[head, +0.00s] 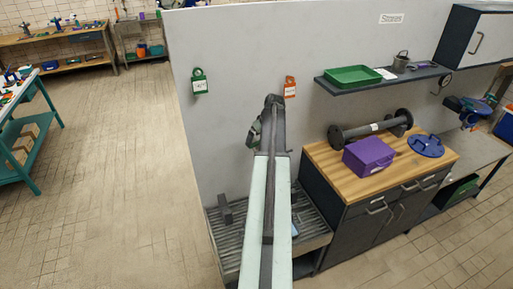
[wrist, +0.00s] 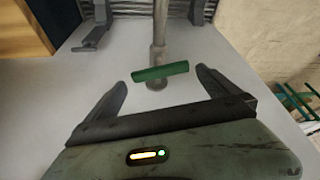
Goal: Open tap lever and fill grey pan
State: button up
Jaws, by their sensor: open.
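The tap's green lever (wrist: 160,72) shows in the wrist view as a short bar, slightly tilted, in front of the grey wall. The tap's grey pipe (wrist: 159,30) runs from its round base toward the slatted basin at the top. My gripper (wrist: 161,81) is open, with one finger to each side of the lever and nothing held. In the head view my gripper (head: 270,102) is before the wall above the slatted basin (head: 228,240), and my arm hides the tap. I cannot make out the grey pan for sure; the arm covers part of the basin.
A wooden-topped cabinet (head: 330,160) stands right of the basin, with a purple box (head: 368,155) on it. A wall shelf (head: 378,80) above bears a green tray (head: 352,75) and a small grey pot (head: 401,62). Open tiled floor (head: 120,190) lies to the left.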

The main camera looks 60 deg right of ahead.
aim_at(257, 142)
jog(key=b+x, duration=0.3)
jog(key=x, duration=0.2)
jog(key=shift+f, duration=0.1)
jog(key=c, duration=1.1)
jog(key=shift+a+m, duration=0.1)
jog(key=shift+m, duration=0.5)
jog(key=shift+m+g+h, duration=0.3)
jog(key=shift+m+h, duration=0.3)
jog(key=shift+m, duration=0.6)
jog(key=o, duration=1.1)
